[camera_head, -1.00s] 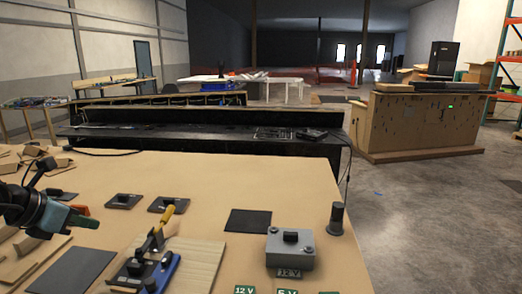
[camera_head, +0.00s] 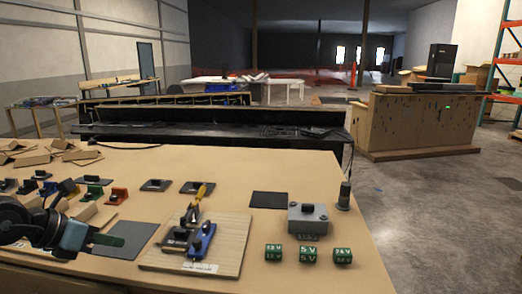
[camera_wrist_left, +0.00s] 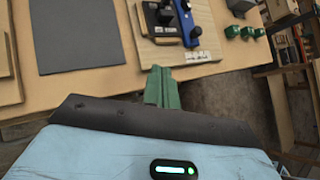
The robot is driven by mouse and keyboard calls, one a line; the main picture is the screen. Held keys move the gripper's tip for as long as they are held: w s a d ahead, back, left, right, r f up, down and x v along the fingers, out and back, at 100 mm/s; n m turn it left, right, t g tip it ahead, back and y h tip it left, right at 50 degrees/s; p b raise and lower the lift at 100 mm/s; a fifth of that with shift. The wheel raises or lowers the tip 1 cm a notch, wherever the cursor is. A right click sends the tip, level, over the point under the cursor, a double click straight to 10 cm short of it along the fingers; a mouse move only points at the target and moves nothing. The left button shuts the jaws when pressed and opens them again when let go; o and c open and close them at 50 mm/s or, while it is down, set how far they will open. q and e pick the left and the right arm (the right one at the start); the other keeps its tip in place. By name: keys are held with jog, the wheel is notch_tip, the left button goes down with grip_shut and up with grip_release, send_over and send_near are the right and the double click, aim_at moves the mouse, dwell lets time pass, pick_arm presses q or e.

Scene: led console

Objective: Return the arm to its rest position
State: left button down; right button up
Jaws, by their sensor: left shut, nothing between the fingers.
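My left gripper (camera_head: 107,240) is at the lower left in the head view, near the front edge of the table (camera_head: 330,262). Its green fingers are shut with nothing between them. In the left wrist view the closed fingers (camera_wrist_left: 161,88) point toward the table edge, below a wooden board (camera_wrist_left: 158,50) that carries a black and a blue device. The same board (camera_head: 225,255) shows in the head view to the right of the gripper, apart from it. My right gripper is not in view.
Green voltage blocks (camera_head: 307,253) and a grey box (camera_head: 307,219) with a black knob stand on the right. A black cylinder (camera_head: 344,196) stands near the right edge. Small coloured parts (camera_head: 94,191) sit at the left.

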pick_arm(q)
jog(key=s+d+f+n+t+h+p, duration=0.1)
jog(key=s+d+f+n+h, duration=0.2)
jog(key=d+n, duration=0.15)
jog(key=s+d+f+n+t+h, duration=0.2)
jog(key=s+d+f+n+h, duration=0.15)
jog(key=d, duration=0.25)
jog(key=s+d+f+n+t+h+p, duration=0.1)
jog(key=s+d+f+n+h, duration=0.15)
jog(key=d+n, duration=0.2)
jog(key=s+a+f+n+g+y+p, duration=0.2)
jog(key=s+f+n+y, duration=1.1)
jog(key=s+f+n, duration=1.3)
jog(key=shift+s+f+g, duration=0.4)
jog(key=shift+s+f, duration=0.25)
jog(key=shift+s, duration=0.2)
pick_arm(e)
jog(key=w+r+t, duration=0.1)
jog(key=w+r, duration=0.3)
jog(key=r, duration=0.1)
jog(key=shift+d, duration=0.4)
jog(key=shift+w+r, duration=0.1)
